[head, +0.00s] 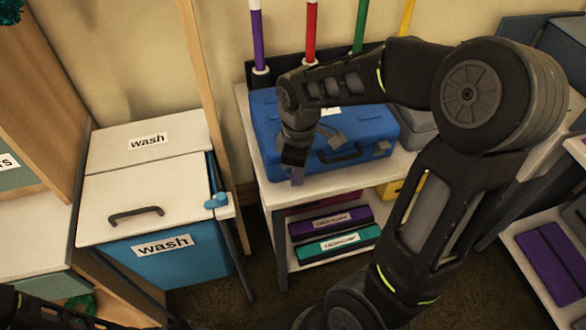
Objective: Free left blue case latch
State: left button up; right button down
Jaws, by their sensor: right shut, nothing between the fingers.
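The blue case (268,118) lies on the top of a white shelf unit against the wall. Its dark handle (340,157) is on the front side, and a latch (382,148) shows to the right of the handle. My right gripper (296,172) points down at the left part of the case's front. It is shut and empty. The left latch cannot be made out; my right gripper and wrist cover that part of the front. I cannot tell whether the fingers touch the case. My left gripper is not in view.
A grey case (418,128) stands close to the right of the blue case. Colored poles rise behind it. A blue wash bin (180,268) with a white lid stands left of the shelf. Flat labelled boxes (335,246) lie on the lower shelf.

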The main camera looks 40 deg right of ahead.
notch_tip(320, 180, up, 6)
jog(key=p, duration=0.4)
jog(key=shift+s+p, duration=0.15)
jog(key=shift+p, duration=0.2)
jog(key=a+f+m+y, duration=0.3)
jog(key=a+f, duration=1)
jog(key=f, duration=0.3)
jog(key=s+a+f+m+y, duration=0.1)
jog(key=s+a+f+m, duration=0.6)
jog(key=s+a+f, duration=0.3)
notch_tip(320, 180, down, 3)
jog(key=shift+s+a+r, duration=0.15)
jog(key=shift+s+r, duration=0.05)
jog(key=shift+s, duration=0.55)
